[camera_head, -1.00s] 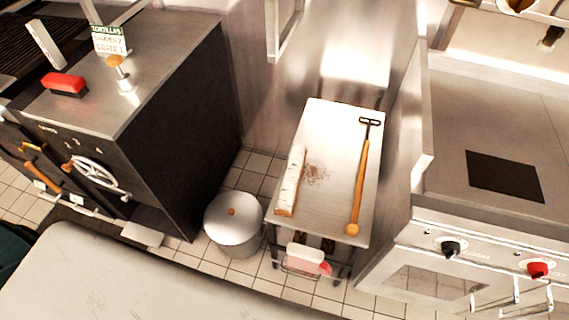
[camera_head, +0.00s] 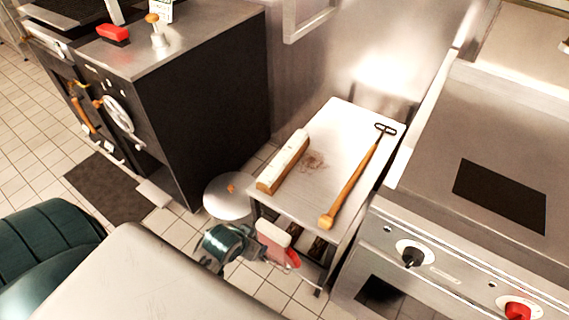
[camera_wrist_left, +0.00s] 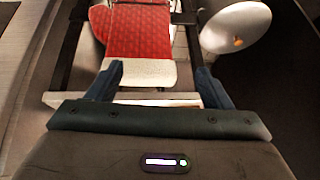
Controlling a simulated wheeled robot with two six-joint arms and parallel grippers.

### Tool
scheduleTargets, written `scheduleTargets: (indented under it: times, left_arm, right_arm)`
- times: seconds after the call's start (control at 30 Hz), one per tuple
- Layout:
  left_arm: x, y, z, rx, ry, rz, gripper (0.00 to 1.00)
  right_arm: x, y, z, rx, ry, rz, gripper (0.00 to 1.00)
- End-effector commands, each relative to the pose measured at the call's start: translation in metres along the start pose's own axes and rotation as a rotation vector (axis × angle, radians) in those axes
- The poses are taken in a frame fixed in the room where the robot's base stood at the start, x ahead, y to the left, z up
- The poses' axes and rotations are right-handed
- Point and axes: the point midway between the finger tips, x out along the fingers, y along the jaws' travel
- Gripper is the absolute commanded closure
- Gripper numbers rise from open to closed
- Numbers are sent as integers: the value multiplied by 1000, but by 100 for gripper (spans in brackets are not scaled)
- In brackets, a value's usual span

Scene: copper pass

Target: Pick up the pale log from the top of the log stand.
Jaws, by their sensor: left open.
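The pale log (camera_head: 289,157), whitish on top with a tan side and end, lies along the left edge of the log stand's bare metal top (camera_head: 343,122) in the head view. Nothing touches it from above. My left gripper (camera_head: 222,243) is in front of the stand, lower than its top and to the lower left of the log. In the left wrist view its two dark fingers (camera_wrist_left: 160,85) are apart, with nothing clearly held between them. The log cannot be made out in the wrist view. My right gripper is not in view.
A long wooden-handled tool (camera_head: 355,185) lies on the stand's right side. A red mitt with a white cuff (camera_head: 277,245) hangs at the stand's front and shows beyond my fingers (camera_wrist_left: 139,35). A round lidded bin (camera_head: 229,190) stands left; a range (camera_head: 455,250) stands right.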

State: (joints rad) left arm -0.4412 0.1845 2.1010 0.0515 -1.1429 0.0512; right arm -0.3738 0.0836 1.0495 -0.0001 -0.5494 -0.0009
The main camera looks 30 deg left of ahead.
Motion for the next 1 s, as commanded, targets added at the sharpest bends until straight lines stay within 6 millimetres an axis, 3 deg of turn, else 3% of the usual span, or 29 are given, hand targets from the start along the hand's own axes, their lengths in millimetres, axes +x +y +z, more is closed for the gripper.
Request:
scheduleTargets:
  times: [0.1,0.7,0.87,1.0]
  left_arm:
    - [-9,-6,-37,1,110,3,26]
    - [34,-72,-182,-76,594,30,26]
    - [39,-83,-202,-91,658,35,26]
    - [56,-83,-217,-96,665,37,26]
  right_arm:
    - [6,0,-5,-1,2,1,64]
    - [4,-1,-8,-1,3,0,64]
    - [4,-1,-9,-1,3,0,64]
    - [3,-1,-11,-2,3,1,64]
